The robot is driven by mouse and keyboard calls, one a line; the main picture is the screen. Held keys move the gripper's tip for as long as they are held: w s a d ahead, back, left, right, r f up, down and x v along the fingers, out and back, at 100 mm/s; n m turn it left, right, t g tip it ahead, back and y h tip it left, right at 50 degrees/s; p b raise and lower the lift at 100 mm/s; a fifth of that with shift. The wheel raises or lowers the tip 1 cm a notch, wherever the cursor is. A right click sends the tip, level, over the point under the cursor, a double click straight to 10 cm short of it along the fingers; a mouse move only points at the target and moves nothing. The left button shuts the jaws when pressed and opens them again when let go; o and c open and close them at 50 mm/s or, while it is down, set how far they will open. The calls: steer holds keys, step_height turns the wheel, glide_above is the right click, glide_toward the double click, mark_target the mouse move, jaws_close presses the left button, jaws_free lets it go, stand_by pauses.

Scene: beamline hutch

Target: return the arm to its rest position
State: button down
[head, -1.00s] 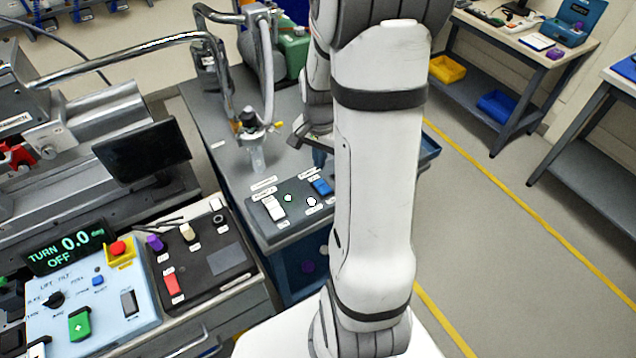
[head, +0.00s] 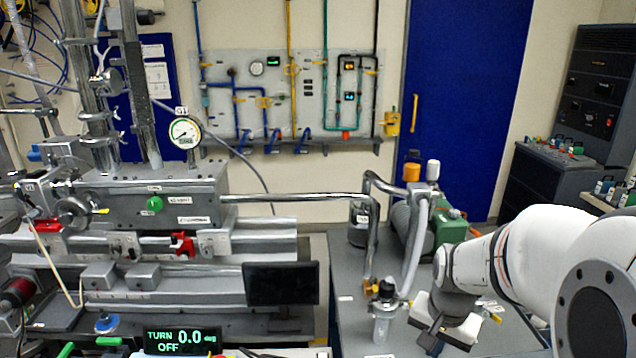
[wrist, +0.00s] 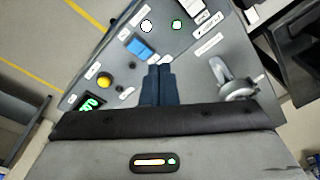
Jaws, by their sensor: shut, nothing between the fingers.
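My white arm (head: 545,250) reaches in from the right edge of the head view. My gripper (head: 430,338) is at its left end, above the grey bench and to the right of a clear glass vessel under a pipe fitting. In the wrist view my gripper (wrist: 160,72) has its two dark fingers together, with nothing seen between them. The fingers point toward a control panel with a blue switch (wrist: 139,47). The gap between the fingertips and the panel cannot be judged.
A silver fitting (wrist: 236,86) is right of the fingers in the wrist view. The glass vessel (head: 384,325) and a bent metal pipe (head: 373,235) stand near my gripper. A monitor (head: 281,283) is to the left.

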steer(key=s+a+r+n+t, duration=0.2)
steer(key=s+a+r+n, duration=0.5)
steer(key=s, duration=0.3)
steer(key=shift+a+n, duration=0.3)
